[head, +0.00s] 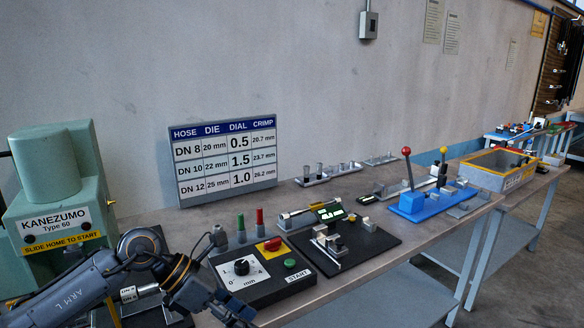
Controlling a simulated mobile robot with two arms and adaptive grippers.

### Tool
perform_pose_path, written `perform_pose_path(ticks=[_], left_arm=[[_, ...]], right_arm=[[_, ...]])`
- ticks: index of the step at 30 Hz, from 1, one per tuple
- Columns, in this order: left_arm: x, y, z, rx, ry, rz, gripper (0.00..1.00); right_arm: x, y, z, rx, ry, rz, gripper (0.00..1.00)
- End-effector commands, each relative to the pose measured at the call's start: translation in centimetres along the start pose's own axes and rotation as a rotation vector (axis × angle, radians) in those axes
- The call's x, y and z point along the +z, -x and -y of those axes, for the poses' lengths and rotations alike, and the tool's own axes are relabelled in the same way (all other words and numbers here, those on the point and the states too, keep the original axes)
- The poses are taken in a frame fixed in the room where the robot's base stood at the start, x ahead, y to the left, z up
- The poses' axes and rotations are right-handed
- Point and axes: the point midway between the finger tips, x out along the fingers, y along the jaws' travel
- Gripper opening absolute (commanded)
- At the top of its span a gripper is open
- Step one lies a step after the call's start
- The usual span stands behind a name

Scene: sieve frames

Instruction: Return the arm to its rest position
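My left arm comes in from the lower left, with the marking ARM L on its grey link. My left gripper (236,312) is at the bottom edge, low in front of the black control box (262,270) with its dial and green START button. Its fingers are small, dark and partly overlapped by the wrist, so I cannot tell whether they are open or shut. I see nothing clearly held in it. My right arm and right gripper are not in view.
A green KANEZUMO machine (58,190) stands at the left, close to my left arm. A hose chart (222,158) leans at the wall. A blue lever press (425,200), a yellow-rimmed box (495,170) and small parts occupy the bench. The bench's front edge (400,247) has some bare room.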

Motion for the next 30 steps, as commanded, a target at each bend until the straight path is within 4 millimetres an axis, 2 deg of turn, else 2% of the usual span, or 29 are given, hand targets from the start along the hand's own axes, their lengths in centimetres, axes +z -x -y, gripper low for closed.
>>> perform_pose_path(ticks=[1,3,6,8,10,13,14,17,20,21,23,24,26,27,30], left_arm=[[2.0,-2.2,2.5,-0.089,0.037,0.135,0.52],[5.4,-3.5,5.4,-0.198,0.117,0.347,0.52],[9.6,-2.9,8.1,-0.336,0.286,0.642,0.52],[11.4,-1.7,8.6,-0.408,0.418,0.811,0.52],[12.6,0.2,8.1,-0.480,0.593,1.001,0.52],[12.3,2.8,5.7,-0.552,0.886,1.251,0.52],[11.7,3.5,4.6,-0.566,0.983,1.321,0.52],[7.9,4.8,0.8,-0.583,1.328,1.530,0.52],[1.7,4.6,-2.6,-0.550,1.705,1.700,0.52],[-1.2,4.0,-3.5,-0.523,1.860,1.753,0.52],[-5.6,2.9,-4.3,-0.465,2.079,1.814,0.52],[-8.6,2.0,-4.4,-0.419,2.219,1.843,0.52],[-12.9,0.5,-3.9,-0.337,2.425,1.871,0.52],[-15.6,-0.5,-3.3,0.271,-2.489,-1.832,0.52],[-21.2,-2.7,-1.0,0.104,-2.410,-1.596,0.52]], right_arm=[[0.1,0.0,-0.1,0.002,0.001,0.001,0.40],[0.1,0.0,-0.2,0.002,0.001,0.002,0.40],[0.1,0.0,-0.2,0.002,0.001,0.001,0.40],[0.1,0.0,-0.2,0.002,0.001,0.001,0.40],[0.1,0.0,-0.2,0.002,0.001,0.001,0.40],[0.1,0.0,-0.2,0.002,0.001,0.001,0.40],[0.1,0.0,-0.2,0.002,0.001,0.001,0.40],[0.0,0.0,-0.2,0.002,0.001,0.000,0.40],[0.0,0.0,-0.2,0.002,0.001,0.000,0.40],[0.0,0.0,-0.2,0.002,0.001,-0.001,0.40],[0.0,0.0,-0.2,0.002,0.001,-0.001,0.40],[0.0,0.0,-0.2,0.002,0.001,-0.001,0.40],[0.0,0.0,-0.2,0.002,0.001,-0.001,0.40],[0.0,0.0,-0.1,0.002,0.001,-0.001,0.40],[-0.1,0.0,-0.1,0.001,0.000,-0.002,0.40]])
